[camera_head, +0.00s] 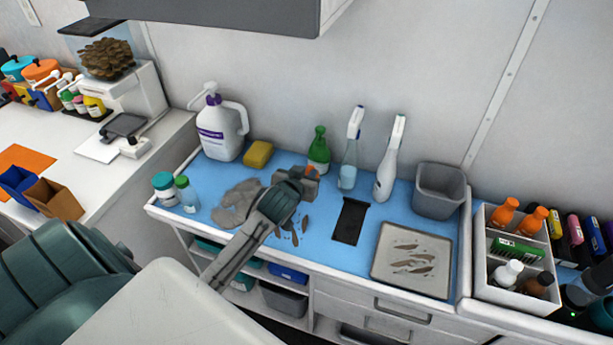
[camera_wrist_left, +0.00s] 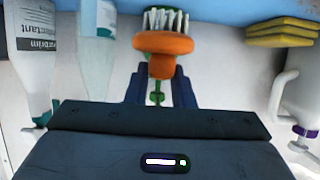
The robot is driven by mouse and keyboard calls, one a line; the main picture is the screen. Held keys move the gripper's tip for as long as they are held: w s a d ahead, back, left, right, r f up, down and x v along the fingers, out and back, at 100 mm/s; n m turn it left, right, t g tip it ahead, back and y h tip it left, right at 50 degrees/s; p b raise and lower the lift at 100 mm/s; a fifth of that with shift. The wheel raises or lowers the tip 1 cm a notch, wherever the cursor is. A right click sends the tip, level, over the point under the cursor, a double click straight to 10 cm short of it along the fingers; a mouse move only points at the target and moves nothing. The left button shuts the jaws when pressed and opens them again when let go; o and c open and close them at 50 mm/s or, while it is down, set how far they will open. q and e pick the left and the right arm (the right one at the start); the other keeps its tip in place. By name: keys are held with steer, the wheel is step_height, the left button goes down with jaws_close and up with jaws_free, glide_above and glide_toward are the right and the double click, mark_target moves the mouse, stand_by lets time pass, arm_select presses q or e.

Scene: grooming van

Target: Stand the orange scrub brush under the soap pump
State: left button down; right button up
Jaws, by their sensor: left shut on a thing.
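My left gripper (camera_head: 308,182) is over the blue counter mat, in front of the green bottle. It is shut on the orange scrub brush (camera_head: 311,170), which is mostly hidden behind the gripper in the head view. In the left wrist view, the brush (camera_wrist_left: 163,45) sits between the fingers (camera_wrist_left: 160,88), with its pale bristles pointing towards the blue mat. Whether the bristles touch the mat, I cannot tell. The soap pump (camera_head: 221,125), a white jug with a purple pump head, stands at the mat's back left. My right gripper is not in view.
A yellow sponge (camera_head: 258,154) lies between the jug and the green bottle (camera_head: 319,150). Two spray bottles (camera_head: 349,150) and a grey bin (camera_head: 440,188) stand further right. A grey cloth (camera_head: 237,204), a black pad (camera_head: 351,221) and a tray (camera_head: 382,270) lie in front.

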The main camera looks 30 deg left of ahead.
arm_select(q)
steer(key=shift+w+a+f, duration=0.2)
steer(key=shift+w+a, duration=0.1)
steer(key=shift+w, duration=0.3)
step_height(320, 180, down, 2)
steer(key=shift+f+p, duration=0.1)
steer(key=shift+p, duration=0.35)
steer(key=shift+f, duration=0.55)
steer(key=c, duration=1.3)
jaws_free()
steer(key=shift+f, duration=0.1)
steer(key=shift+o, duration=0.2)
steer(key=shift+s+d+r, duration=0.1)
steer(key=shift+s+r, duration=0.1)
steer(key=shift+s, duration=0.15)
steer(key=b+v, duration=0.1)
steer(key=v, duration=1)
steer(key=shift+r+b, duration=0.15)
steer(key=shift+b, duration=0.25)
